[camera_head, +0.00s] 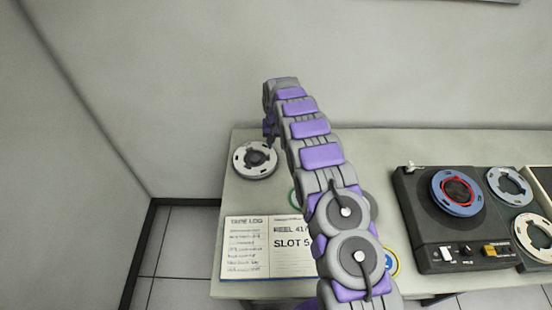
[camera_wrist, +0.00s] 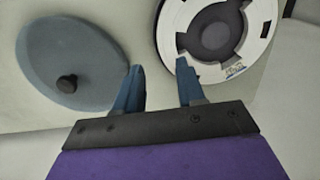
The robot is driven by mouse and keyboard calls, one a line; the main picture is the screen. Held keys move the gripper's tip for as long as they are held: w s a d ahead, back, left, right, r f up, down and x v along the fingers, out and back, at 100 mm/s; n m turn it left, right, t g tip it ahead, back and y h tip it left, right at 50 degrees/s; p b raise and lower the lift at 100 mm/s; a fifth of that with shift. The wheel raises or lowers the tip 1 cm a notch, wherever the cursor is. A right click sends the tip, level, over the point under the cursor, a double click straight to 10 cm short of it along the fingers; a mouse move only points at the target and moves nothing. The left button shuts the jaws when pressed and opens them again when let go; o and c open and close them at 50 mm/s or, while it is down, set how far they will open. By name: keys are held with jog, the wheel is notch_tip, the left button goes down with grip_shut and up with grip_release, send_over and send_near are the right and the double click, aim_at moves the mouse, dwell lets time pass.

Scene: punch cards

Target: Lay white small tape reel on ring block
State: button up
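A white reel (camera_head: 255,160) with a dark centre lies at the table's far left. In the wrist view, a white reel (camera_wrist: 177,22) with a dark centre and small print on its rim is at the top. My gripper (camera_wrist: 159,76) is open with nothing between its fingers. Its right fingertip overlaps the reel's lower left rim in the picture; I cannot tell if they touch. In the head view, my gripper (camera_head: 269,128) is just above and right of the left reel, partly hidden by my arm. I cannot tell which thing is the ring block.
A grey disc with a black knob (camera_wrist: 68,82) lies left of the fingers. An open log book (camera_head: 246,255) lies at the front left. A dark tape machine (camera_head: 425,235) holds a blue reel (camera_head: 446,203). Two pale reels (camera_head: 493,185) (camera_head: 522,243) are at right. My arm hides the middle.

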aim_at(274, 158)
jog(key=f, duration=0.1)
jog(key=a+f, duration=0.1)
jog(key=f, duration=0.1)
jog(key=a+f, duration=0.1)
jog(key=shift+a+f+b, duration=0.15)
jog(key=shift+b, duration=0.25)
jog(key=shift+f, duration=0.35)
jog(key=shift+d+f, duration=0.9)
jog(key=shift+f, duration=0.15)
jog(key=shift+a, duration=0.7)
jog(key=shift+c, duration=1.3)
jog(key=shift+d, duration=0.5)
grip_shut()
jog(key=shift+a, duration=0.3)
jog(key=shift+d, duration=0.15)
